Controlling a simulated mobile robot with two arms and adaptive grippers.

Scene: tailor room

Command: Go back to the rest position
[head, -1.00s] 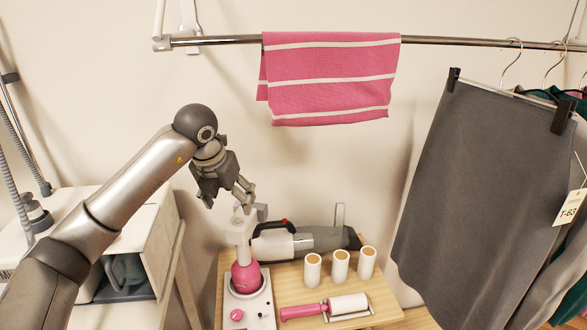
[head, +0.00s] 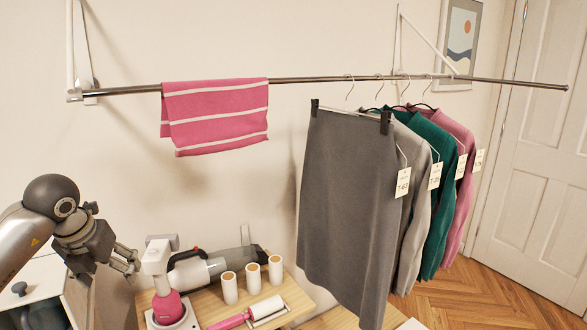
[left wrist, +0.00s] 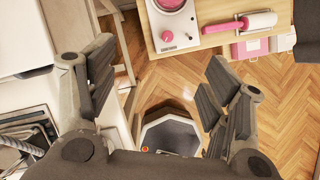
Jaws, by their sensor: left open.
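My left gripper (head: 130,262) is at the lower left of the head view, beside the small wooden table. It is open and holds nothing. In the left wrist view its two fingers (left wrist: 155,95) stand wide apart, with floor and a dark grey octagonal object (left wrist: 170,135) visible between and below them. My right gripper is not in view. A pink towel with white stripes (head: 215,115) hangs over the metal rail (head: 310,79), apart from the gripper.
The wooden table (head: 302,300) holds a pink-and-white device (head: 165,305), a handheld vacuum (head: 195,270), several white rolls (head: 253,278) and a pink lint roller (head: 265,310). A grey skirt (head: 345,200) and several tagged garments hang at right. Open herringbone floor (head: 490,295) lies beyond, near a white door (head: 540,160).

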